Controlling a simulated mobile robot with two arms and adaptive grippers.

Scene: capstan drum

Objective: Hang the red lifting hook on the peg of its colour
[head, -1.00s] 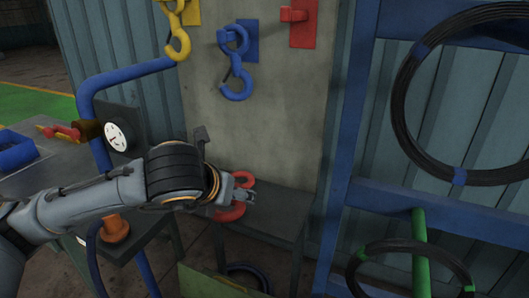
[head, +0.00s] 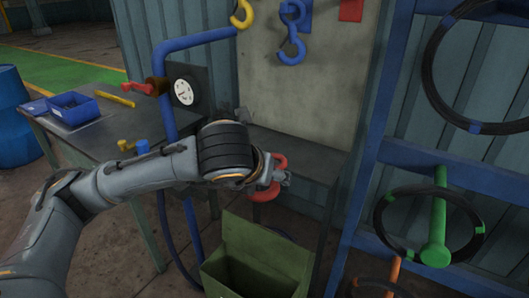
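The red lifting hook (head: 264,194) is at my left gripper (head: 284,179), in front of the low dark bench. Its upper loop shows above the fingers and its curved lower part below them. The gripper appears shut on the middle of the hook, though the wrist hides part of the grip. The red peg's plate (head: 350,9) is at the top edge, on the grey board, above and right of the gripper; it is cut off and the peg itself is out of view. My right gripper is not in view.
A blue hook (head: 291,50) hangs left of the red plate, and a yellow hook (head: 242,14) further left. The dark bench (head: 310,158) stands below the board. A green open bin (head: 258,262) is below. A blue rack (head: 420,165) with cable coils stands right, blue pipe (head: 165,100) left.

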